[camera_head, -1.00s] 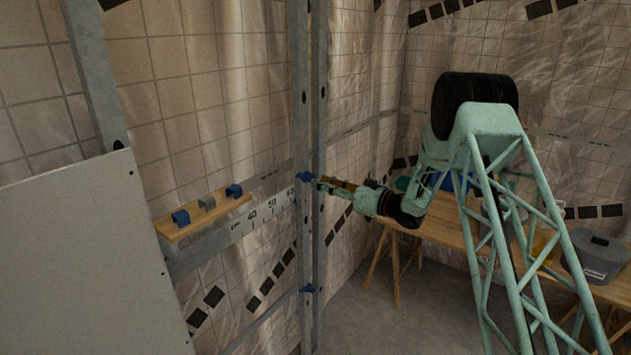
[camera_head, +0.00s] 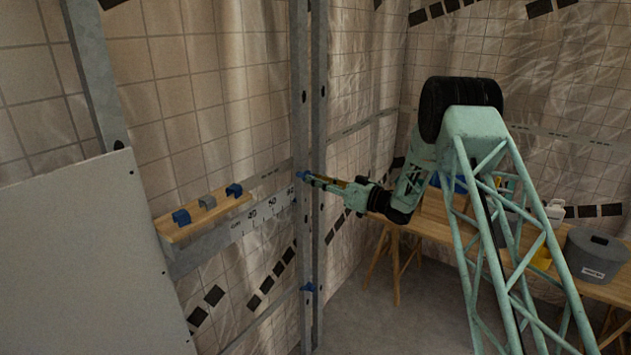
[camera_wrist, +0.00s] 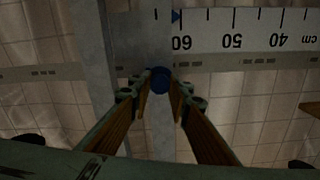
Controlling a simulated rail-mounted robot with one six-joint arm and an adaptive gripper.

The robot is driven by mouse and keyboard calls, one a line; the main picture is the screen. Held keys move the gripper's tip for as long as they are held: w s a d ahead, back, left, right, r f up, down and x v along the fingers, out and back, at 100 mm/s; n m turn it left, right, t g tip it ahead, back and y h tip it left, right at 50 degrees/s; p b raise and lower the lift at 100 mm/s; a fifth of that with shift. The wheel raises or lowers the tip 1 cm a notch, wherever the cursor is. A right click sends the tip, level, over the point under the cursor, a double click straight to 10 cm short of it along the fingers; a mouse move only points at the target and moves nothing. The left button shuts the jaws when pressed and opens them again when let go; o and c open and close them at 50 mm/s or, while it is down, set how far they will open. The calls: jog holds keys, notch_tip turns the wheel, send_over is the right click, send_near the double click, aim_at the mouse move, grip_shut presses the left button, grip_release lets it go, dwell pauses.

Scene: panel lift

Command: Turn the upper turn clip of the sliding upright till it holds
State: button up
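The sliding upright (camera_head: 318,130) is a grey metal post standing at the right end of the printed scale. The clip's far side is hidden. A lower blue clip (camera_head: 307,288) sits further down the upright.
A cm scale (camera_head: 262,214) runs left of the upright; its blue pointer (camera_wrist: 176,16) is near 60. A wooden shelf (camera_head: 205,217) holds blue and grey clips. A pale panel (camera_head: 80,260) stands at left. A workbench (camera_head: 430,226) with containers is behind my arm.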

jog(key=shift+f+n+b, duration=0.15)
jog(key=shift+n+b, duration=0.35)
jog(key=shift+b, duration=0.35)
jog(key=shift+c, duration=0.4)
jog(key=shift+r+n+b, duration=0.2)
jog(key=shift+n+b, duration=10.9)
jog(key=shift+n, duration=0.3)
jog(key=o, duration=0.9)
jog(key=shift+c, duration=0.2)
jog(key=shift+d, duration=0.15)
